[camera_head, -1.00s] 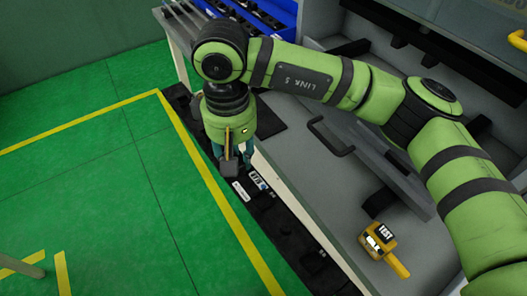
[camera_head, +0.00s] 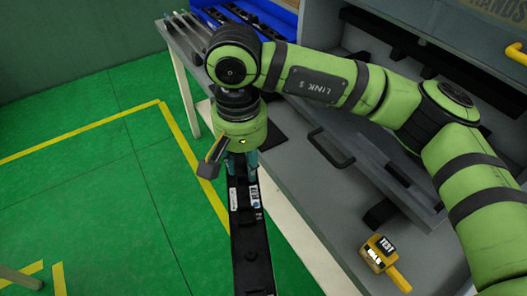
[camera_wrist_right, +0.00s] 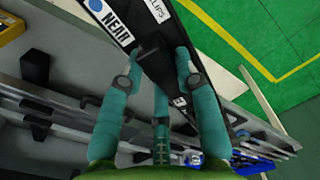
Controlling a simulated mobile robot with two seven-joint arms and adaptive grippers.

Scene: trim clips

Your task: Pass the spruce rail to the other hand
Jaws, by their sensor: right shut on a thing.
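The spruce rail (camera_head: 246,232) is a long, black strip with white labels, held out over the floor at the table's front edge. Its near end runs out of the bottom of the head view. My right gripper (camera_head: 243,163) is shut on it and points down. In the right wrist view the teal fingers of the right gripper (camera_wrist_right: 160,70) sit around a dark block on the rail (camera_wrist_right: 122,22), beside a label reading NEAR. The far end of the rail is partly hidden by the gripper. My left gripper is not in view.
A grey workbench (camera_head: 312,205) lies to the right, with a grey tray with a black handle (camera_head: 330,148) on it. A yellow TEST device (camera_head: 382,256) lies near its front. A blue bin (camera_head: 262,14) stands at the back. Green floor at left is clear.

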